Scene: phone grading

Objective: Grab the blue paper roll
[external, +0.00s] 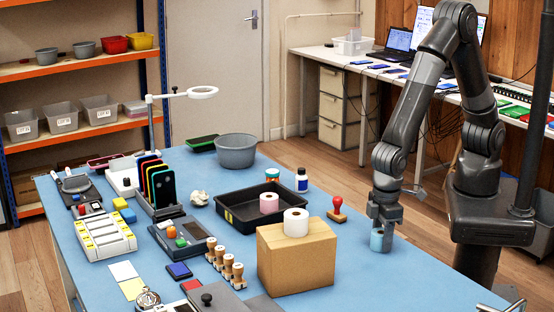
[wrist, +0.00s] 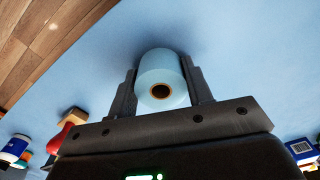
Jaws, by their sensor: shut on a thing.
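The light blue paper roll (external: 379,240) stands near the right edge of the blue table, below my gripper (external: 382,222). In the wrist view the blue paper roll (wrist: 162,80) sits between the two fingers of my gripper (wrist: 160,85), its dark core hole facing the camera. The fingers are shut on its sides. In the external view the roll's upper part is hidden by the fingers. I cannot tell whether its base touches the table.
A cardboard box (external: 297,262) with a white roll (external: 296,222) on top stands left of my gripper. A red-handled stamp (external: 337,208) is close by. A black tray (external: 230,212) holds a pink roll (external: 268,203). The table's right edge is near.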

